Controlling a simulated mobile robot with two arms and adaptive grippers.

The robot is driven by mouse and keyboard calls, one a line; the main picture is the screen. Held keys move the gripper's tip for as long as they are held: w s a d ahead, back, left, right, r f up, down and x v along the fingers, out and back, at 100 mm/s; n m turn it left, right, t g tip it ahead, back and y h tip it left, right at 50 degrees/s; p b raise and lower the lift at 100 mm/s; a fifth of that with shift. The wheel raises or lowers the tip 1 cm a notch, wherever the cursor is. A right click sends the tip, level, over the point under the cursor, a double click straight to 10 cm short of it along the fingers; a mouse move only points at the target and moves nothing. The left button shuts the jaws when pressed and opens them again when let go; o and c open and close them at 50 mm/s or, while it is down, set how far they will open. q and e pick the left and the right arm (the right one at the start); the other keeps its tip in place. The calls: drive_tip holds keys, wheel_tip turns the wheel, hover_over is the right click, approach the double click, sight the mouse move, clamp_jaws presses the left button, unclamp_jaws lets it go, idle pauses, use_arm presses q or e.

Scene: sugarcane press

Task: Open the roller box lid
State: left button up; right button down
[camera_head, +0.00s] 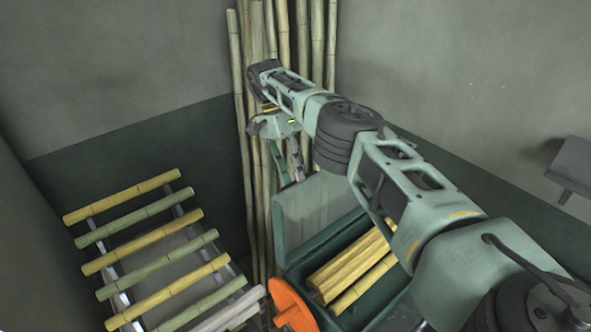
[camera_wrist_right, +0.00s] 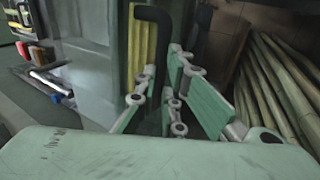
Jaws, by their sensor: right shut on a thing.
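The roller box (camera_head: 367,231) is dark green and stands low in the middle of the head view. Its lid (camera_head: 318,198), a pale grey-green panel, stands raised, so the box top is open and yellow cane pieces (camera_head: 352,262) show inside. My right gripper (camera_head: 288,172) is at the upper left edge of the lid. In the right wrist view its fingers (camera_wrist_right: 172,100) are closed around a black bent handle (camera_wrist_right: 153,14). The handle's lower end is partly hidden between the fingers. My left gripper is in neither view.
An orange wheel (camera_head: 290,305) is at the box's front left. A rack (camera_head: 125,296) of green and yellow canes stands at left. Tall canes (camera_head: 236,75) lean in the corner behind my right gripper. A grey shelf (camera_head: 573,165) is on the right wall.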

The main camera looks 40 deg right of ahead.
drive_tip(key=shift+s+a+f, duration=0.15)
drive_tip(key=shift+s+f, duration=0.05)
drive_tip(key=shift+f, duration=0.35)
drive_tip(key=shift+s+a+f, duration=0.15)
drive_tip(key=shift+f, duration=0.35)
drive_tip(key=c, duration=2)
unclamp_jaws()
drive_tip(key=shift+c, duration=0.2)
drive_tip(key=shift+o, duration=1.2)
drive_tip(key=shift+w+d, duration=0.2)
drive_tip(key=shift+w, duration=0.1)
wheel_tip(320, 180, up, 10)
drive_tip(key=shift+s+r, duration=0.1)
